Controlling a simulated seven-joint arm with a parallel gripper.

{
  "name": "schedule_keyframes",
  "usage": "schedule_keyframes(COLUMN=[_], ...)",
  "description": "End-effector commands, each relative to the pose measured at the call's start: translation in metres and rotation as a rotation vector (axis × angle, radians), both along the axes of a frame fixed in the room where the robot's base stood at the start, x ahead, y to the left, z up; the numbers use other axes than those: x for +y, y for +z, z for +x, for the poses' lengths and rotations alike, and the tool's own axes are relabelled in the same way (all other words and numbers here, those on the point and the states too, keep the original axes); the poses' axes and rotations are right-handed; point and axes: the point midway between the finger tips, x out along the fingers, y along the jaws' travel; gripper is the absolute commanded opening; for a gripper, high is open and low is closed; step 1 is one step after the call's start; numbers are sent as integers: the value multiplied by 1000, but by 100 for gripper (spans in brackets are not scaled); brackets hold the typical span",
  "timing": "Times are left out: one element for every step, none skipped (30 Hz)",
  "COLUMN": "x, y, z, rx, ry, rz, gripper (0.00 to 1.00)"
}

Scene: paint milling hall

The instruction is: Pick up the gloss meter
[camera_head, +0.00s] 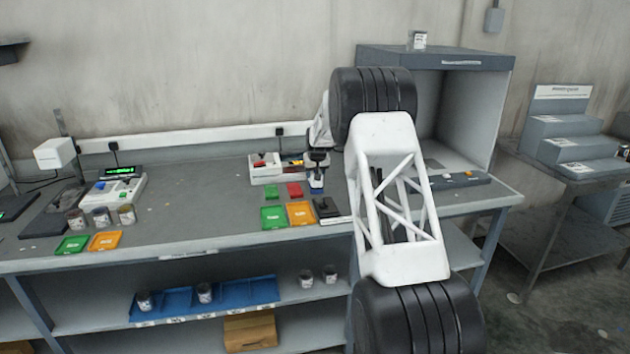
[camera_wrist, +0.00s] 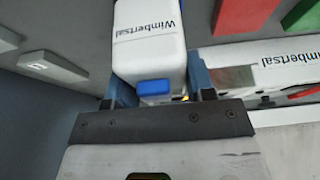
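The gloss meter appears to be the white, block-shaped device with "Wimbertsal" lettering and a blue button, large in the wrist view (camera_wrist: 150,45). My gripper (camera_wrist: 163,88) has one finger on each side of it, with no clear gap at either side, so it looks shut on the meter. In the head view my gripper (camera_head: 317,160) is above the right part of the bench, with a small blue-ended part (camera_head: 316,184) below it. My arm hides some of the bench there. I cannot tell whether the meter touches the bench.
Green (camera_head: 273,217) and orange (camera_head: 300,213) trays and a dark pad (camera_head: 326,207) lie close to my gripper. A white instrument (camera_head: 265,169) stands behind, left. A grey booth (camera_head: 470,105) stands right. The bench middle (camera_head: 195,195) is clear.

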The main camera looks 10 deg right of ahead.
Motion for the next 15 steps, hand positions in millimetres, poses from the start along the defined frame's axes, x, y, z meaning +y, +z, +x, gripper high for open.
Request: schedule_keyframes(x=[0,0,0,0,0,0,0,0,0,0,0,0,0,0,0], y=[0,0,0,0,0,0,0,1,1,1,1,1,1,1,2], z=[0,0,0,0,0,0,0,0,0,0,0,0,0,0,0], rx=[0,0,0,0,0,0,0,-1,-1,-1,-1,-1,-1,-1,-1], ry=[0,0,0,0,0,0,0,0,0,0,0,0,0,0,0], rz=[0,0,0,0,0,0,0,0,0,0,0,0,0,0,0], gripper=[42,37,31,27,22,16,12,7,6,6,6,6,6,6,6])
